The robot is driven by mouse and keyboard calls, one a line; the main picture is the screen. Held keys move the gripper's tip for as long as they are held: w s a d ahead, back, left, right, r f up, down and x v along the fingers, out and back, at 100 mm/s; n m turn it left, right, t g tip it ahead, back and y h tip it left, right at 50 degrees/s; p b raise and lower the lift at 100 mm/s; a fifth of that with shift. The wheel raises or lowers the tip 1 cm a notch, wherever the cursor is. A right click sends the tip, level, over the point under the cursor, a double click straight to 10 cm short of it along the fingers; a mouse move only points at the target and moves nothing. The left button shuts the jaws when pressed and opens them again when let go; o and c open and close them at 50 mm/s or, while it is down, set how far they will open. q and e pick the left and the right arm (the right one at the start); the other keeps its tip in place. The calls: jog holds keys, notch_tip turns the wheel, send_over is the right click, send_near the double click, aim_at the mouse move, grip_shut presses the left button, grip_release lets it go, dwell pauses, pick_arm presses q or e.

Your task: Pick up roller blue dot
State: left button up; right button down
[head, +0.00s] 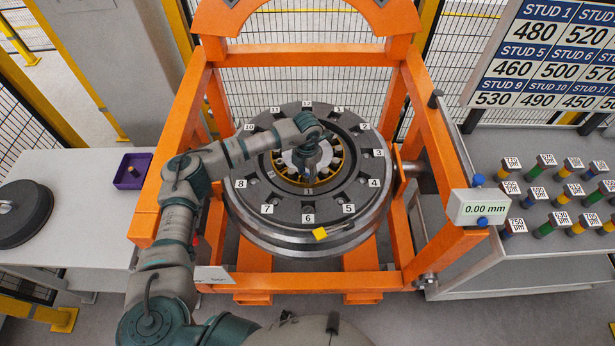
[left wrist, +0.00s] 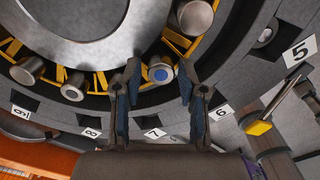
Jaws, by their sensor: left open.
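The roller with a blue dot (left wrist: 160,72) sits in the yellow cage (left wrist: 98,80) of the bearing, its round end facing the left wrist camera. My left gripper (left wrist: 160,98) is open, with one finger on each side of the roller in the picture; nothing is held. I cannot tell whether the fingers touch it. In the head view my left gripper (head: 307,158) hangs over the bearing at the wheel's centre and hides the roller there. Other plain grey rollers (left wrist: 27,70) sit in the cage. My right gripper is not in view.
The dark wheel (head: 262,191) with numbered positions lies inside an orange gantry (head: 172,140). A yellow-tagged rod (head: 320,233) lies on its rim. A purple tray (head: 132,171) stands on the left table. A gauge (head: 480,207) and several coloured studs (head: 540,165) are at right.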

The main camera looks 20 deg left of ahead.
pick_arm(q)
jog(key=shift+f, duration=0.1)
grip_shut()
